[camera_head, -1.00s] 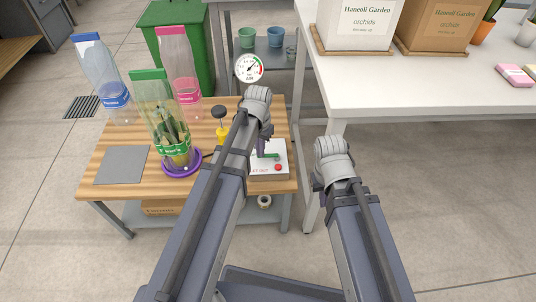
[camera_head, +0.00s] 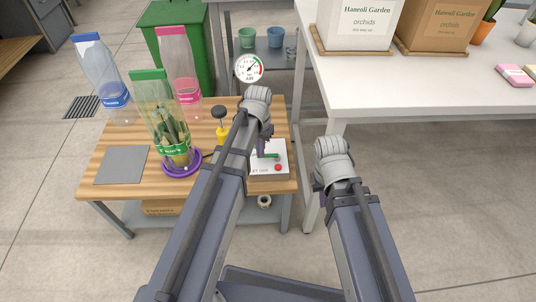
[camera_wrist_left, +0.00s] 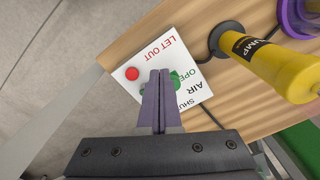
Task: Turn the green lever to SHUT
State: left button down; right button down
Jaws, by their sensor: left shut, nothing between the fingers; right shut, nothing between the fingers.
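The green lever (camera_head: 270,155) sits on a white valve plate (camera_head: 282,160) at the front right of the wooden table. In the left wrist view, green parts of the lever (camera_wrist_left: 175,79) show on both sides of my fingertips, and the plate carries the words OPEN, AIR, SHUT and LET OUT. The lever's OPEN side is partly covered by the fingers, so its exact angle is hard to tell. My left gripper (camera_wrist_left: 155,80) is shut and empty, over or against the lever; contact is not clear. My right gripper (camera_head: 319,198) is shut and empty, right of the table.
A red button (camera_wrist_left: 132,74) is beside the fingers. A yellow pump (camera_wrist_left: 275,65), a green-banded bag (camera_head: 150,92) on a purple ring (camera_head: 182,170), and two other bags stand left. An AIR gauge (camera_head: 249,68) rises behind. A white table (camera_head: 420,90) is at right.

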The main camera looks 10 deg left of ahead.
aim_at(269, 155)
dwell(0.3)
pick_arm(q)
jog(key=shift+f+b, duration=2.5)
jog(key=shift+f, duration=0.05)
jog(key=shift+w+a, duration=0.1)
jog(key=shift+w, duration=0.05)
jog(key=shift+w+a, duration=0.55)
jog(key=shift+w, duration=0.2)
